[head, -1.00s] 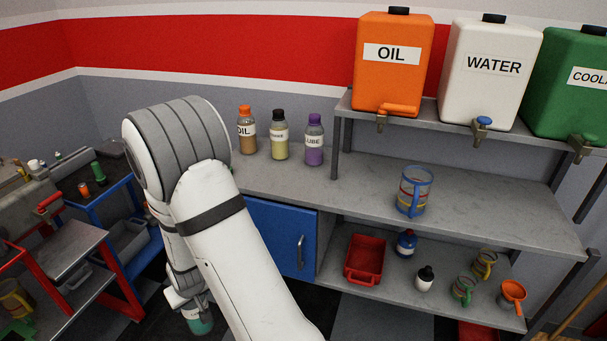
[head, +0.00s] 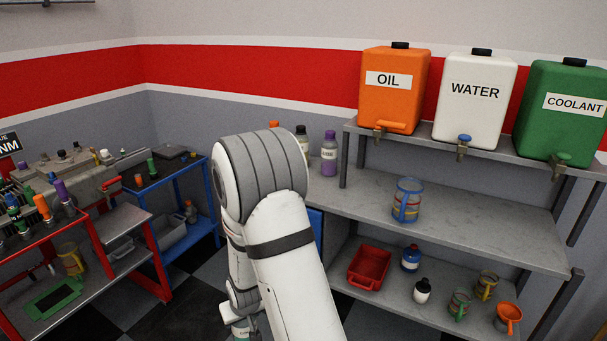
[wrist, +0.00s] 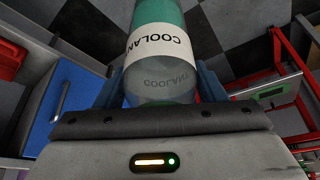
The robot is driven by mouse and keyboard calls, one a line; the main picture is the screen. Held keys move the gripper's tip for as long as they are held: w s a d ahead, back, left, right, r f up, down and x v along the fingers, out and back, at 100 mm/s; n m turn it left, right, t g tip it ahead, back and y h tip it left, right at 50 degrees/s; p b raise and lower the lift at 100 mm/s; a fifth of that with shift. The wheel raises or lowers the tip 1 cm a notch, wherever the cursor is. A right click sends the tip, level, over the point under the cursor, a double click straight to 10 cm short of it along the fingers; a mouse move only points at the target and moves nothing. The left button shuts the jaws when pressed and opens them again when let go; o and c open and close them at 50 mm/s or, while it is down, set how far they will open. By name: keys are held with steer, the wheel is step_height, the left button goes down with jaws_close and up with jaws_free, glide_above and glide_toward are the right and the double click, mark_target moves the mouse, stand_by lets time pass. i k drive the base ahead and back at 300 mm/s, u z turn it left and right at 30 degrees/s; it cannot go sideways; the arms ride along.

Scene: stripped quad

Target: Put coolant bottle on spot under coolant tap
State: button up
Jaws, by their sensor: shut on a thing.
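The coolant bottle (wrist: 162,45), clear and green with a white COOLANT label, is held in my gripper (wrist: 160,88), whose blue fingers close on both its sides in the wrist view. In the head view the held bottle shows only partly at the bottom edge, behind my arm, low over the floor. The green COOLANT tank (head: 562,108) stands on the raised rack at the right, with its tap (head: 560,160) at its base. The shelf surface (head: 510,228) below that tap looks bare. My gripper is well to the left of the tap and lower.
A blue measuring jug (head: 407,200) stands on the shelf left of the tap. Below are a red bin (head: 369,268), small bottles and mugs. OIL (head: 393,88) and WATER (head: 474,100) tanks stand beside the coolant tank. A red-framed cart (head: 130,220) is at the left.

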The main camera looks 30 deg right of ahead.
mark_target(525, 248)
steer(key=z, duration=0.65)
steer(key=i, duration=0.5)
steer(key=z, duration=0.15)
